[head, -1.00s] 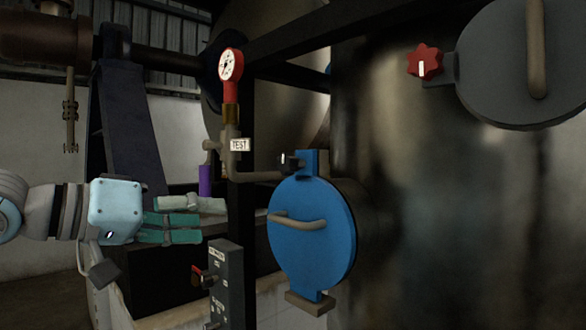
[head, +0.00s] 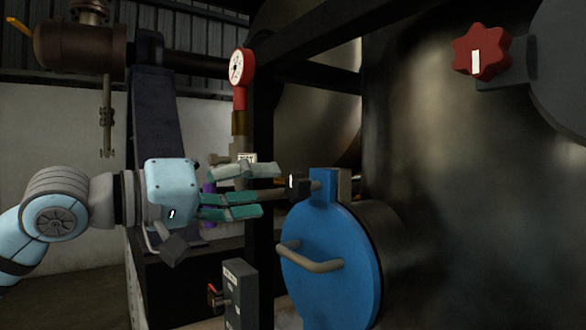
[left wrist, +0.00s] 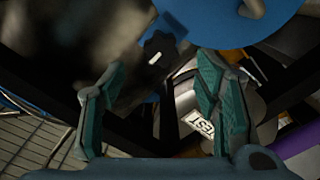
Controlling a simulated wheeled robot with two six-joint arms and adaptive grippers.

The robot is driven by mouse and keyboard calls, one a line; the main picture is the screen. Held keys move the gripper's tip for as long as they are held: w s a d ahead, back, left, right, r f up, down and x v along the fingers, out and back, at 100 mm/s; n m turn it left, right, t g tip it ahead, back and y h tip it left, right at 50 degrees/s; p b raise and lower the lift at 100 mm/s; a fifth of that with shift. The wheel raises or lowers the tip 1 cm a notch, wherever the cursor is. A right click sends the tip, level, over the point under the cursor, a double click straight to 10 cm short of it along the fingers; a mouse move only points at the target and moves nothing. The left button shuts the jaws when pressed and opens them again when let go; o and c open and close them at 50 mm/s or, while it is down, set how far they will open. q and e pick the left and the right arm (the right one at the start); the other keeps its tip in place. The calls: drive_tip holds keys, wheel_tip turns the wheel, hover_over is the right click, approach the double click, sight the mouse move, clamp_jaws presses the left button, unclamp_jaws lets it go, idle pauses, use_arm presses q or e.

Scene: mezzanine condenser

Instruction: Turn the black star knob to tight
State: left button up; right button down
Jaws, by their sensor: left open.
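The black star knob (head: 298,184) with a white mark sits at the top of the round blue door (head: 335,265), beside its blue lug. My left gripper (head: 268,190) is open just left of the knob, with its green-padded fingers pointing at it and apart from it. In the left wrist view the knob (left wrist: 158,50) shows beyond and between the open fingers (left wrist: 158,85), in front of the blue door (left wrist: 230,22). My right gripper is in neither view.
A red star knob (head: 480,52) sits on a grey door at upper right. A red gauge (head: 241,68) on a pipe stands behind my left gripper. The TEST tag (left wrist: 200,125) hangs near the fingers. A grey switch box (head: 240,295) stands below. A black post rises behind.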

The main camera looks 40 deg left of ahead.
sight(290, 186)
use_arm(q)
drive_tip(key=p+x, duration=0.1)
drive_tip(key=x, duration=0.1)
drive_tip(key=p+x, duration=0.3)
drive_tip(key=x, duration=0.2)
drive_tip(key=shift+w+r, duration=0.1)
drive_tip(key=shift+r, duration=0.2)
drive_tip(key=shift+w+d+f+p, duration=0.1)
drive_tip(key=shift+w+f+p, duration=0.15)
drive_tip(key=shift+w+p, duration=0.2)
drive_tip(key=shift+s, duration=0.35)
drive_tip(key=shift+w, duration=0.15)
drive_tip(key=c, duration=1.2)
drive_tip(key=shift+o, duration=0.2)
